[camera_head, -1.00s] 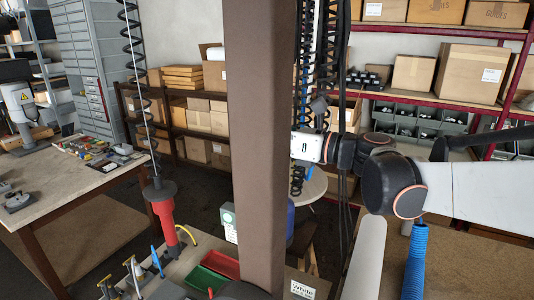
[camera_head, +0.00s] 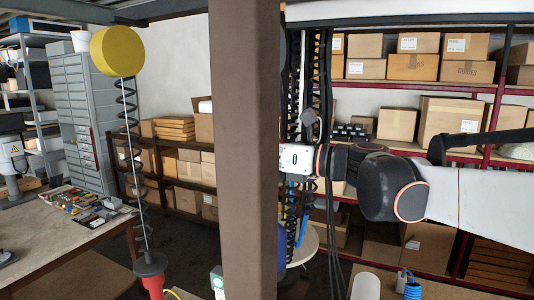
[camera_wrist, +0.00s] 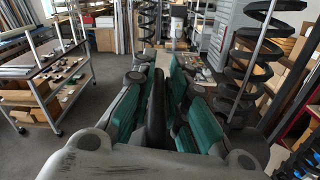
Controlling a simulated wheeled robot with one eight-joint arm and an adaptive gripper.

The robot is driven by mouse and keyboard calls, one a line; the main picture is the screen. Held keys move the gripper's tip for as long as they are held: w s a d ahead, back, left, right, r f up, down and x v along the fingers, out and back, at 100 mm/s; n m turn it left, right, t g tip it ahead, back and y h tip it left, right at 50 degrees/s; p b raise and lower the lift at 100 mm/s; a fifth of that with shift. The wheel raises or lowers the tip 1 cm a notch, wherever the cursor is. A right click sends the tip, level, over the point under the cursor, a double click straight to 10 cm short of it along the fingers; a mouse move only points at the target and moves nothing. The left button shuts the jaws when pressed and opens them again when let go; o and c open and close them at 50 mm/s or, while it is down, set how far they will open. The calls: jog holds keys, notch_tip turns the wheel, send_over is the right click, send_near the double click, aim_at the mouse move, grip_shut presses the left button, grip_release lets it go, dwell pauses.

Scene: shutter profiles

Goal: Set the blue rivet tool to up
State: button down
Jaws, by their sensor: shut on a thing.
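In the wrist view my gripper (camera_wrist: 160,75) has its teal-padded fingers closed on a dark upright thing (camera_wrist: 157,105). I cannot tell from its visible part whether this is the blue rivet tool. In the head view the brown pillar hides my gripper; only my wrist and arm show to its right. A blue shape (camera_head: 283,246) shows at the pillar's right edge, mostly hidden; I cannot tell if it is the tool. A red tool (camera_head: 152,281) hangs on a cord at the lower left, cut by the picture's edge.
The brown pillar (camera_head: 249,150) stands in the middle. A yellow round balancer (camera_head: 118,51) holds the red tool's cord. Black coiled hoses hang beside the pillar and at the wrist view's right (camera_wrist: 246,65). A workbench (camera_head: 50,235) is at left; shelves with boxes stand behind.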

jog(key=shift+r, duration=0.25)
jog(key=c, duration=2)
grip_release()
jog(key=o, duration=0.3)
jog(key=shift+s+a, duration=0.1)
jog(key=shift+s, duration=0.1)
jog(key=shift+o, duration=0.2)
jog(key=shift+w, duration=0.15)
jog(key=v, duration=1.2)
